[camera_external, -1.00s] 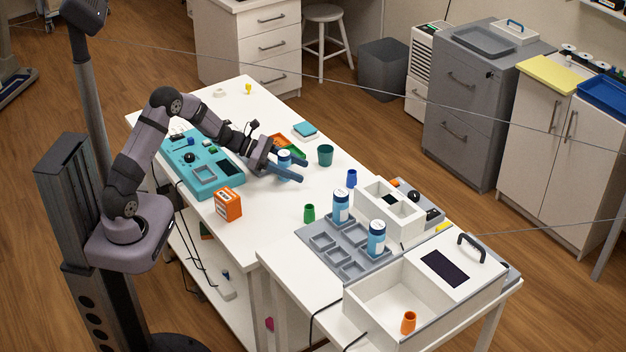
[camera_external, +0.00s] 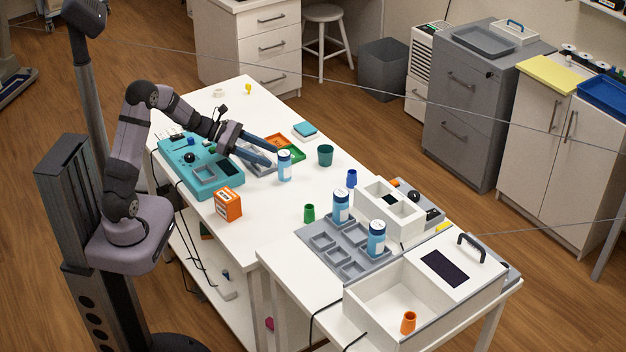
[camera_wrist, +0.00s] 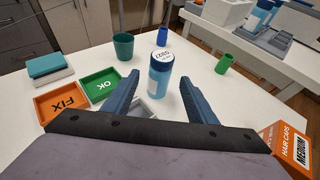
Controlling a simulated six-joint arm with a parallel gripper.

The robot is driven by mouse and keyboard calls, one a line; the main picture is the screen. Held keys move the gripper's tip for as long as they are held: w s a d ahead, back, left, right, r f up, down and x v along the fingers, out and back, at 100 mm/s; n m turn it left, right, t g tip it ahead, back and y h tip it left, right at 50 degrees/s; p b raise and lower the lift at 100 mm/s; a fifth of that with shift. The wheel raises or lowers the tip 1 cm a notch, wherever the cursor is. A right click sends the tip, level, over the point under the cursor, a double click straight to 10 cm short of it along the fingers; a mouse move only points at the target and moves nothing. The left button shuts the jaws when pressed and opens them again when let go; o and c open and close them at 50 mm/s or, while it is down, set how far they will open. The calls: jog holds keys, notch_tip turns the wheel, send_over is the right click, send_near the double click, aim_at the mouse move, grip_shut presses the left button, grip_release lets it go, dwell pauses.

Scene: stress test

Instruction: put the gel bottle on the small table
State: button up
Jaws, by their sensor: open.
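My gripper (camera_external: 272,156) is open and empty, just left of this bottle. In the wrist view the two blue fingers (camera_wrist: 158,88) point towards the bottle, with its body seen between their tips and a gap on each side. Two similar bottles, one at the back (camera_external: 341,207) and one in front (camera_external: 376,240), stand on a grey compartment tray (camera_external: 322,241) on the smaller white table (camera_external: 288,273). I cannot read which holds gel.
An orange box (camera_external: 228,204), a teal cup (camera_external: 325,155), a green cup (camera_external: 309,213) and a blue cup (camera_external: 351,178) stand around the bottle. Orange and green trays (camera_wrist: 98,85) lie behind it. A white bin (camera_external: 377,298) and a divided white box (camera_external: 399,225) occupy the smaller table.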

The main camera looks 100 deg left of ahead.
jog(key=shift+o, duration=0.5)
jog(key=shift+s+r, duration=0.25)
jog(key=shift+s, duration=0.4)
